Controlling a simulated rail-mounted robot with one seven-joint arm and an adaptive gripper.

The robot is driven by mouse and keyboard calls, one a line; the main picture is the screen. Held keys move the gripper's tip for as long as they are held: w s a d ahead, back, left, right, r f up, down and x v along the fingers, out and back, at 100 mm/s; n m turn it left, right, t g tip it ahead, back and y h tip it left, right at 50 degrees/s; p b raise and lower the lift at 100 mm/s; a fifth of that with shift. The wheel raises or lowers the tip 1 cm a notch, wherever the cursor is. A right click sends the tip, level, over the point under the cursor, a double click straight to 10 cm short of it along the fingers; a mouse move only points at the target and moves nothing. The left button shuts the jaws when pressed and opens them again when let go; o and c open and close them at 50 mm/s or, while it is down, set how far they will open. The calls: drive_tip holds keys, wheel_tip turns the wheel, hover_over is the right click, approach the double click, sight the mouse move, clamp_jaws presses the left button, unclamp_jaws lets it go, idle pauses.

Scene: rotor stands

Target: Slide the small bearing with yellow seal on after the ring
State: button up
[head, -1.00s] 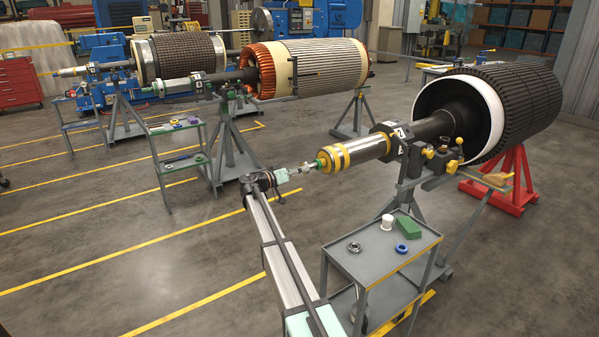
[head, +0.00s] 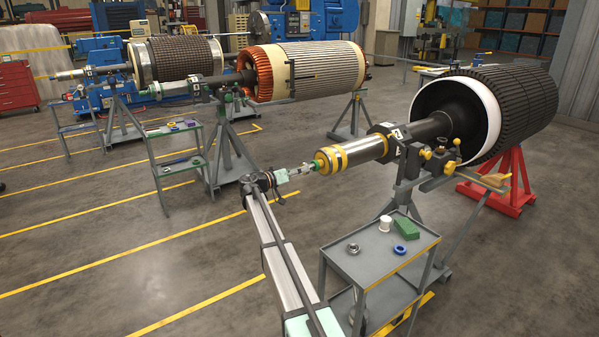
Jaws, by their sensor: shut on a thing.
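My gripper (head: 305,171) is at the free end of the near rotor's shaft (head: 362,148), in line with it. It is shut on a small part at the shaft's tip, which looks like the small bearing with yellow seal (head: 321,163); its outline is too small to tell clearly. A green piece (head: 314,167) shows between the fingers and the yellow face. A yellow band (head: 338,156) circles the shaft farther in; I cannot tell whether it is the ring. How far the bearing sits on the shaft cannot be made out.
A grey cart (head: 372,268) in front holds a steel ring (head: 352,249), a blue ring (head: 400,250), a white cup (head: 385,223) and a green block (head: 407,229). A stand (head: 405,190) carries the shaft. Two more rotors are behind.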

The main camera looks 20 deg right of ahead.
drive_tip(key=shift+w+d+b, duration=0.2)
drive_tip(key=shift+d+b, duration=0.15)
drive_tip(key=shift+d, duration=0.5)
drive_tip(key=shift+d, duration=0.35)
drive_tip(key=shift+w+d, duration=0.1)
drive_tip(key=shift+d, duration=0.15)
drive_tip(key=shift+d+b, duration=0.3)
drive_tip(key=shift+b, duration=0.6)
drive_tip(key=o, duration=1.5)
drive_tip(key=shift+a, duration=0.1)
